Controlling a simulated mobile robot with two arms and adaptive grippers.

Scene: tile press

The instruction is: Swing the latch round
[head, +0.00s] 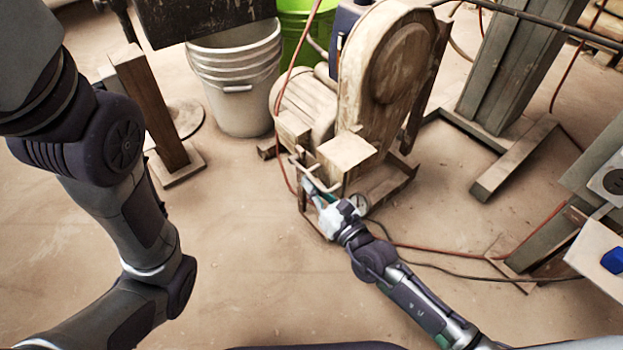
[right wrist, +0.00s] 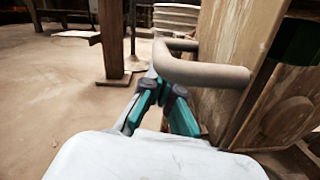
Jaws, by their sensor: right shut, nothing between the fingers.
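A pale bent bar, which looks like the latch handle (right wrist: 205,72), sticks out from the tan press side in the right wrist view. In the head view this bar (head: 316,179) shows small at the lower left of the press (head: 385,70). My right gripper (head: 308,184) is shut and empty, low beside the press at the bar. In the right wrist view its teal fingers (right wrist: 153,76) are together, with the tips by the bar's bent end. I cannot tell whether they touch it. My left arm shows at the left, but its gripper is out of view.
White stacked buckets (head: 238,85) and a green bucket (head: 300,35) stand behind the press. A brown post (head: 150,100) stands at the left. A red hose and dark cables lie on the floor to the right.

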